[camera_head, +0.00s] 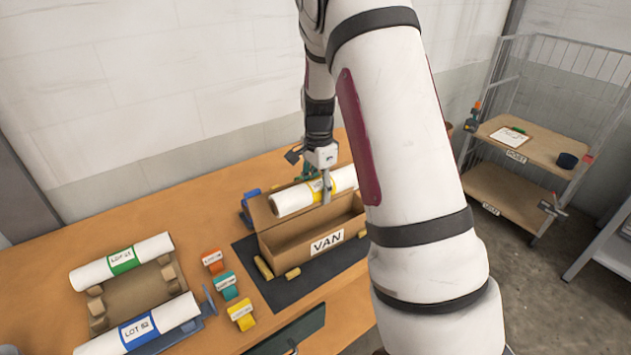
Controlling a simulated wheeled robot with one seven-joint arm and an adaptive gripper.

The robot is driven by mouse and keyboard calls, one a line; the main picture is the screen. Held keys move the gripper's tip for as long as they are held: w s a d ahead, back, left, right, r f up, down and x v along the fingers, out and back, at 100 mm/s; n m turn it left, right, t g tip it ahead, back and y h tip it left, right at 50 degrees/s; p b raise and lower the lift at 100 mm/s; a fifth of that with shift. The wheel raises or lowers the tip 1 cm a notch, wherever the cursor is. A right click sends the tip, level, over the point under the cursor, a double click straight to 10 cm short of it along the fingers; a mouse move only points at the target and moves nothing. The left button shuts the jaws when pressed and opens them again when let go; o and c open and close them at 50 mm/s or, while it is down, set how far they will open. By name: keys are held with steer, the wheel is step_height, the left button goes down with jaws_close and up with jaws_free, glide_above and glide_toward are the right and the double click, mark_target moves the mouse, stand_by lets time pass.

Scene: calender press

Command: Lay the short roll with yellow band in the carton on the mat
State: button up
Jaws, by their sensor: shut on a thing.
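The short white roll with a yellow band (293,201) is held over the open cardboard carton (290,243), lying roughly along the carton's length. The carton stands on a dark mat (290,290) and carries a "VAN" label. My gripper (325,188) is shut on the roll near its yellow band, coming from above. The roll's left end shows above the carton's opening; its right end is partly hidden behind my arm. I cannot tell whether the roll touches the carton.
Orange, teal and yellow labelled blocks (213,261) stand between cradle and mat. Small yellow pieces (263,268) lie by the carton. A shelf trolley (525,150) stands at right.

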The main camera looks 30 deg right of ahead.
steer(key=shift+f+b, duration=0.95)
steer(key=shift+f, duration=4.35)
steer(key=o, duration=1.4)
steer(key=shift+c, duration=1.4)
